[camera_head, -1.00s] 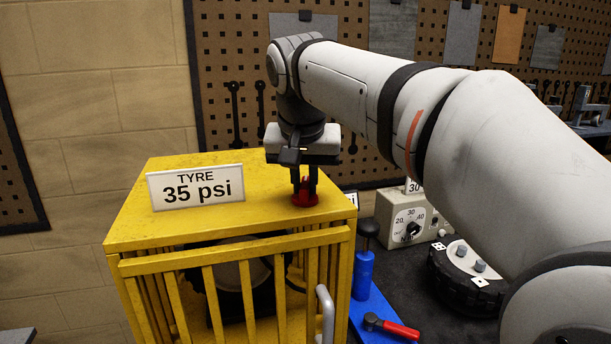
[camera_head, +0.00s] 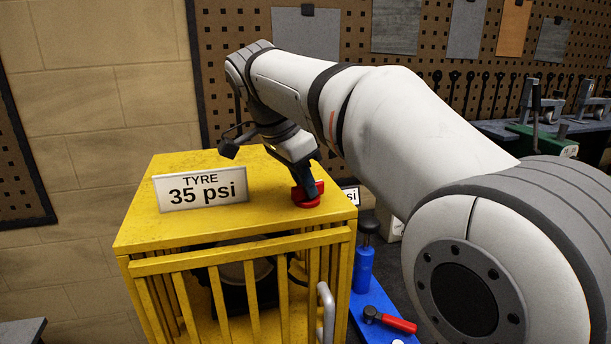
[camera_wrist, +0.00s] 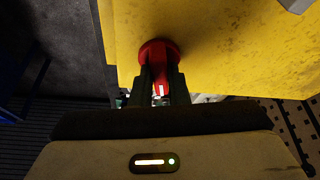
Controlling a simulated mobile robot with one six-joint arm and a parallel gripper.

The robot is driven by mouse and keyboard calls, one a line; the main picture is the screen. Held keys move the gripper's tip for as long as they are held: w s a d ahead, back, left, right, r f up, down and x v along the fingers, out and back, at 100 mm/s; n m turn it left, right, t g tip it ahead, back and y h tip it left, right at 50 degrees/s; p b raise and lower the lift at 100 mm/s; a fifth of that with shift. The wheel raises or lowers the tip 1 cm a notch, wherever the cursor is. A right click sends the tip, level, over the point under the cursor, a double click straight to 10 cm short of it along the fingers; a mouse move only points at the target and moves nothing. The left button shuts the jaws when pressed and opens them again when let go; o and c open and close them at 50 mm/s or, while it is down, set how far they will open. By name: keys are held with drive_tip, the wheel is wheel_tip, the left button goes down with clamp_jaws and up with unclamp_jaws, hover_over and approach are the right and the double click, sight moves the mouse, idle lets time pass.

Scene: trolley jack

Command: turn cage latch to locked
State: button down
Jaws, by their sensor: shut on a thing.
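The red cage latch (camera_head: 307,196) sits on top of the yellow cage (camera_head: 230,228), near its right edge. It has a round base and an upright red grip. My gripper (camera_head: 304,188) comes down on it at a tilt, with its fingers shut on the red grip. In the wrist view the red latch (camera_wrist: 158,52) shows between and beyond my two dark fingers (camera_wrist: 162,80), against the yellow top. The fingers hide part of the grip, and I cannot read any locked mark.
A white sign (camera_head: 201,188) reading "TYRE 35 psi" stands on the cage top, left of the latch. A dark tyre is partly visible behind the bars. A blue jack (camera_head: 363,268) and a red-handled tool (camera_head: 390,321) are at the cage's right. A pegboard wall stands behind.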

drive_tip(key=shift+m+g+p, duration=0.45)
drive_tip(key=shift+m+g, duration=0.05)
drive_tip(key=shift+m, duration=1)
drive_tip(key=c, duration=1.4)
unclamp_jaws()
drive_tip(key=w+v, duration=0.1)
drive_tip(key=v, duration=0.6)
drive_tip(key=shift+s+a+r, duration=0.25)
drive_tip(key=shift+s+r, duration=0.15)
drive_tip(key=shift+f, duration=0.1)
